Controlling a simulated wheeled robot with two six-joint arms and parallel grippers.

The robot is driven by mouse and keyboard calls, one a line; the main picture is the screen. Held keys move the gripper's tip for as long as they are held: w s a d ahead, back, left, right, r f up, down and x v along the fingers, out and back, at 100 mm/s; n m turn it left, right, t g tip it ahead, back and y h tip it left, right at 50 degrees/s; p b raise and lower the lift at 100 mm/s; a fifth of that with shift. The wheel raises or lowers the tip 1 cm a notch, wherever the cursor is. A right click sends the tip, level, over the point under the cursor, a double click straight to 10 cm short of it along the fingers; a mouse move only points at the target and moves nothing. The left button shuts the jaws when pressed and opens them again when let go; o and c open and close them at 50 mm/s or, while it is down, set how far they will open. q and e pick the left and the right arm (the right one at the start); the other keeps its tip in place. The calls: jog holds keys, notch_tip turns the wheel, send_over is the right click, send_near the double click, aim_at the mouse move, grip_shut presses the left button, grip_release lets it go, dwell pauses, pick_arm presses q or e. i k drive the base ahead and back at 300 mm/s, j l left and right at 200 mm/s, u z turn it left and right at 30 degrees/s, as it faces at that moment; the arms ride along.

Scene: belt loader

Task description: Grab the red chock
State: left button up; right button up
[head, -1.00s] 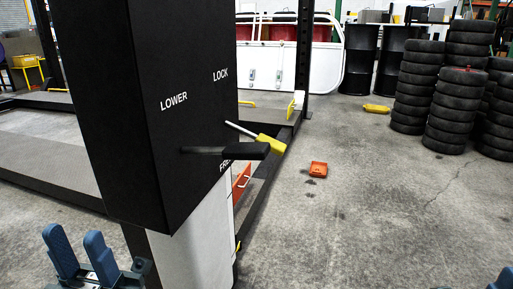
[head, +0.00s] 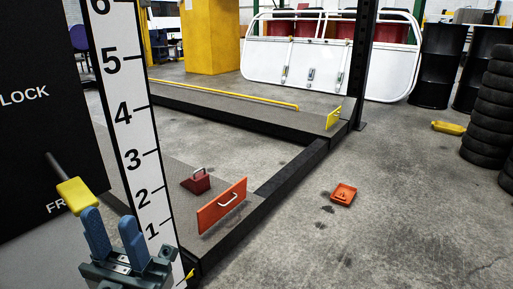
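The red chock (head: 196,181) is a dark red wedge with a pale handle on top. It sits on the near lift runway, just behind an orange end plate (head: 222,206) that has its own pale handle. My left gripper (head: 113,237) is at the lower left in the head view, its two blue fingers pointing up and apart with nothing between them. It is nearer to me than the chock and to its left, clear of it. My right gripper is out of view.
A black control post with a numbered white scale (head: 140,135) stands at left, its yellow-handled lever (head: 75,194) by my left gripper. An orange tray (head: 343,194) lies on the floor right of the dark runway frame. Tires (head: 490,120) stand far right. Concrete floor at lower right is clear.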

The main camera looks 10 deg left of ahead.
aim_at(200, 183)
jog(key=i+l+u, duration=0.15)
jog(key=i+l, duration=0.2)
jog(key=i, duration=0.25)
jog(key=i+l+u, duration=0.1)
jog(key=i+l, duration=0.25)
jog(key=i, duration=0.25)
jog(key=i+l+u, duration=0.15)
jog(key=i+l, duration=0.3)
jog(key=i, duration=0.15)
